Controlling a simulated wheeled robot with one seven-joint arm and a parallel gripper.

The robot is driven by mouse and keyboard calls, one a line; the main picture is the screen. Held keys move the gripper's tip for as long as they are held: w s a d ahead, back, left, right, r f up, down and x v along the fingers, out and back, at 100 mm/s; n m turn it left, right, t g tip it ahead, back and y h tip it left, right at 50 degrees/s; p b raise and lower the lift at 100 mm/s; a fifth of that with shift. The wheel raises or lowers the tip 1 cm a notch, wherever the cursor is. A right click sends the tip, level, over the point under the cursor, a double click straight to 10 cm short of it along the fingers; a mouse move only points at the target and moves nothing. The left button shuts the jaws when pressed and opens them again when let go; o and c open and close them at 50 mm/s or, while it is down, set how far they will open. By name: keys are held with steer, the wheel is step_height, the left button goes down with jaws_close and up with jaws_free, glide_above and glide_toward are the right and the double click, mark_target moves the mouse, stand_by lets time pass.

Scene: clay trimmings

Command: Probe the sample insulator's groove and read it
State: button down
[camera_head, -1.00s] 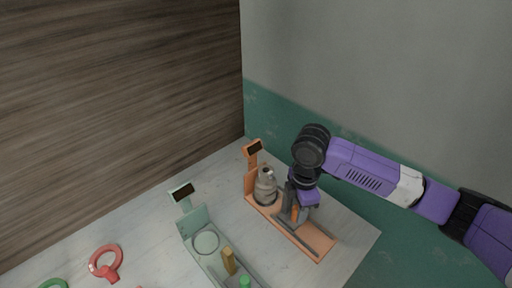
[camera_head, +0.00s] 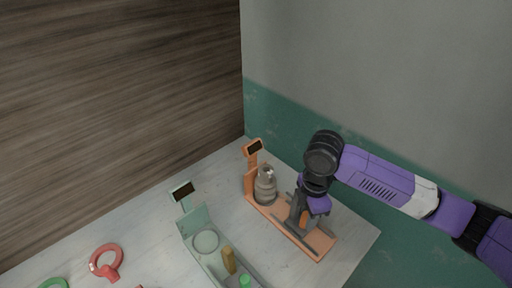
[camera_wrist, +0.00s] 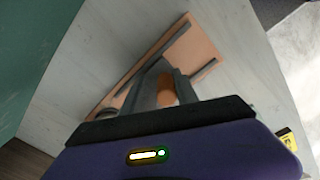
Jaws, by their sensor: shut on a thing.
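The sample insulator (camera_head: 265,186), a grey-brown ribbed body, stands upright at the left end of an orange station (camera_head: 322,244). A post with a dark display (camera_head: 253,147) rises behind it; I cannot read any figures. My gripper (camera_head: 300,221) is low over the middle of the orange station, right of the insulator and apart from it. In the wrist view my gripper (camera_wrist: 170,88) is shut on an orange cylindrical handle (camera_wrist: 166,93), seemingly the probe's. Its lower part is hidden. Dark rails (camera_wrist: 152,50) run along the station beside it.
A mint-green station (camera_head: 195,227) with a display (camera_head: 182,191), an empty round seat, an ochre peg (camera_head: 229,260) and a green peg (camera_head: 245,281) stands to the left. A red ring (camera_head: 106,263) and a green ring (camera_head: 54,284) lie further left. A wall is behind.

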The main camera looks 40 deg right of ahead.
steer(key=shift+s+a+f, duration=0.1)
steer(key=shift+s+a, duration=0.15)
steer(key=shift+a, duration=0.25)
steer(key=shift+s+a, duration=0.2)
steer(key=shift+a, duration=0.25)
steer(key=c, duration=0.8)
jaws_free()
steer(key=o, duration=0.6)
steer(key=shift+d, duration=0.3)
steer(key=shift+d+r, duration=0.1)
steer(key=shift+r, duration=0.2)
step_height(320, 180, up, 7)
steer(key=p, duration=0.5)
steer(key=shift+f, duration=0.15)
